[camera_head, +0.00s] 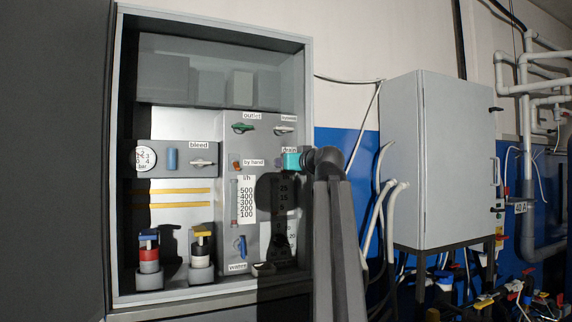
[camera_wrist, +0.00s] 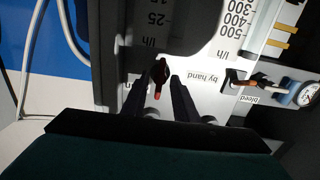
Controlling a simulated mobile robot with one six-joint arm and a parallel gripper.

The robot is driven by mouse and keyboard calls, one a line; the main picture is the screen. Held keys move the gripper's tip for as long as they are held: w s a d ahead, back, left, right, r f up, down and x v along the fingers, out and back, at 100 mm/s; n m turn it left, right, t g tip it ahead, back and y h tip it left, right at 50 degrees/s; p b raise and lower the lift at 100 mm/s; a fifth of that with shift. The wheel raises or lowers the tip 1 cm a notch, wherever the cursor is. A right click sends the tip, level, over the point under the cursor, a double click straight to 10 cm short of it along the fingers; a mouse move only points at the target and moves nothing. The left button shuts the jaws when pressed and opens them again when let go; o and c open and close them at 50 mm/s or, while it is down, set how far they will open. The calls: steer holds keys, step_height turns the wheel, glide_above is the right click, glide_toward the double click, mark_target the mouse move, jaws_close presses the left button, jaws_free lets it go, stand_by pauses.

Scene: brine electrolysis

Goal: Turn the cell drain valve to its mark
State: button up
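The drain valve shows in the wrist view as a small dark handle with a red end (camera_wrist: 158,75), pointing roughly along my fingers. My gripper (camera_wrist: 158,82) has one dark finger on each side of the handle, with narrow gaps visible, so it looks open around it. Contact cannot be made out. In the head view my gripper (camera_head: 290,161) is at the right side of the panel (camera_head: 222,135), just below the drain label (camera_head: 289,150); the drain valve there is hidden behind it. I cannot make out the valve's mark.
The by hand valve (camera_head: 236,165) sits left of my gripper, the outlet valve (camera_head: 243,128) above left, and another valve (camera_head: 284,130) above. A flow scale (camera_head: 246,200) and water valve (camera_head: 241,246) are lower. A grey cabinet (camera_head: 430,160) with hoses stands to the right.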

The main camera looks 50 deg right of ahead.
steer(key=p+v, duration=0.2)
steer(key=v, duration=1.1)
steer(key=shift+s, duration=0.1)
steer(key=shift+r+p, duration=0.1)
steer(key=shift+p, duration=0.3)
